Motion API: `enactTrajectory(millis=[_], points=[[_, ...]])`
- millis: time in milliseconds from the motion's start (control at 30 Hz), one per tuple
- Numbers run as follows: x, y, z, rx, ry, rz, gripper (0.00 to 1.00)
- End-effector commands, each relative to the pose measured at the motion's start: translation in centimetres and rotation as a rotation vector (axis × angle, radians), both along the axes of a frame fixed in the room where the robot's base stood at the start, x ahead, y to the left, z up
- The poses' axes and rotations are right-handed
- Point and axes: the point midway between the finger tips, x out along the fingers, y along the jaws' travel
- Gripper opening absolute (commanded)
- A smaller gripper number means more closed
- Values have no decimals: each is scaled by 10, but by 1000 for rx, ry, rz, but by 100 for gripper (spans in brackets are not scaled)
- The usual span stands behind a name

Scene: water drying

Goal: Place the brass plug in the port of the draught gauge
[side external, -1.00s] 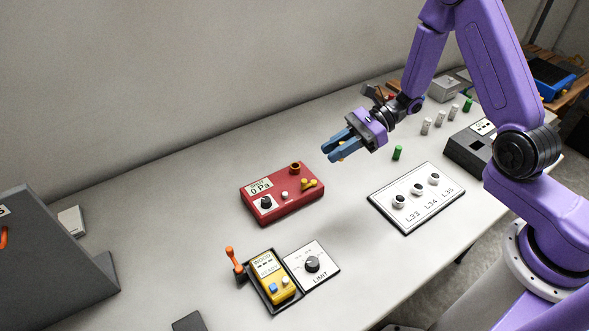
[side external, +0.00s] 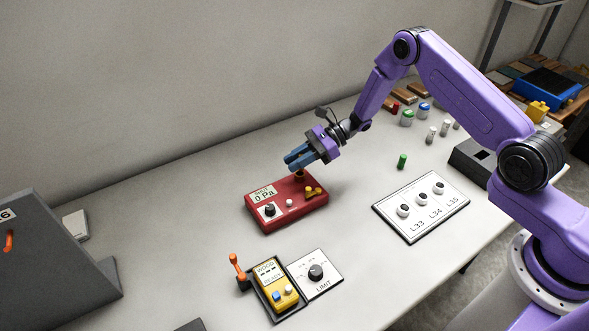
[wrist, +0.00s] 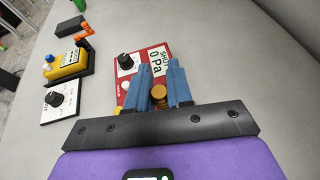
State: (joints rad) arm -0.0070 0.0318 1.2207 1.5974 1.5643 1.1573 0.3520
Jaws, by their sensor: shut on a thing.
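The draught gauge (side external: 290,213) is a red box reading 0 Pa, lying on the table; it also shows in the wrist view (wrist: 124,92). Its brass port (side external: 299,174) is at the back right corner, directly below my gripper (side external: 293,161). In the wrist view, the blue fingers of my gripper (wrist: 158,78) are shut on the brass plug (wrist: 158,91), whose round yellow end shows between them. A darker ringed brass part shows just beside the plug there. The fingers hide the plug in the side view, so I cannot tell whether it touches the port.
Yellow fittings (side external: 313,192), a black knob (side external: 269,210) and a white button are on the gauge. A yellow meter (side external: 273,283) and LIMIT dial (side external: 316,272) lie in front. A white panel (side external: 421,207) and green cylinder (side external: 402,161) are right. The wall is behind.

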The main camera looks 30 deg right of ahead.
Motion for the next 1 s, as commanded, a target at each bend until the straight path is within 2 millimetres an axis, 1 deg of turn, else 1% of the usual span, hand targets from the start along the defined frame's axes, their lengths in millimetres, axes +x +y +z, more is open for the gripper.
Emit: enactTrajectory(millis=[200, 400, 467, 900, 933, 1000], points=[[6, 2, -9, 0, -1, 1, 0], [7, 2, -33, 0, 1, 1, 0], [6, 2, -37, 0, 1, 1, 0], [6, 2, -42, 0, -1, 0, 0], [7, 2, -42, 0, -1, 0, 27], [7, 2, -42, 0, -1, 0, 46]])
